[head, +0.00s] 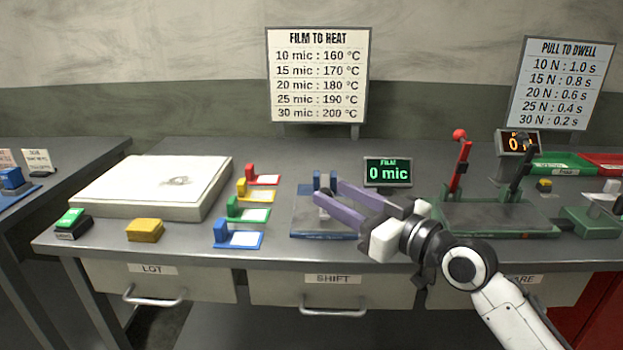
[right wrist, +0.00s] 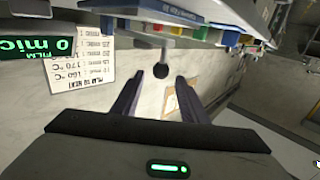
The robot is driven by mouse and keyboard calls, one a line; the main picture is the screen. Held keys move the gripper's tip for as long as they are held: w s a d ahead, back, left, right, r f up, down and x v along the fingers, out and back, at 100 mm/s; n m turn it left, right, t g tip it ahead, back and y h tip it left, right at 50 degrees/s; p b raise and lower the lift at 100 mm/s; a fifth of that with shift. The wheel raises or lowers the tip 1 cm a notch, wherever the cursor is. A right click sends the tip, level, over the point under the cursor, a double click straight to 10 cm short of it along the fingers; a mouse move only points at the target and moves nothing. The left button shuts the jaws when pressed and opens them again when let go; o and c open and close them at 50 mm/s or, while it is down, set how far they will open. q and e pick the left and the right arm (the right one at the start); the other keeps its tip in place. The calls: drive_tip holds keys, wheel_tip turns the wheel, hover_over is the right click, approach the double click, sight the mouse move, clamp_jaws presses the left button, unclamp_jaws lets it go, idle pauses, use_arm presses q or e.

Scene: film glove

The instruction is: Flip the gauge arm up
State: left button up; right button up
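The film gauge has a blue base (head: 300,222) and short blue posts (head: 318,180) on the middle of the bench. Its display (head: 388,171) reads 0 mic; the display also shows upside down in the right wrist view (right wrist: 38,45). My right gripper (head: 330,192) is open over the gauge, its purple fingers hiding much of it. In the right wrist view, a dark round knob on a short stem (right wrist: 160,70) appears between the open fingers (right wrist: 156,85). I cannot tell whether they touch it. The gauge arm is mostly hidden in the head view. My left gripper is out of view.
Colored blocks with white cards, such as the green one (head: 247,213), stand left of the gauge. A white slab (head: 150,187) lies farther left. A green-based device (head: 497,218) with a red lever (head: 460,165) stands close on the right.

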drive_tip(key=x, duration=0.7)
drive_tip(key=shift+w+a+f, duration=0.1)
drive_tip(key=shift+w+a, duration=0.15)
drive_tip(key=shift+a, duration=0.05)
clamp_jaws()
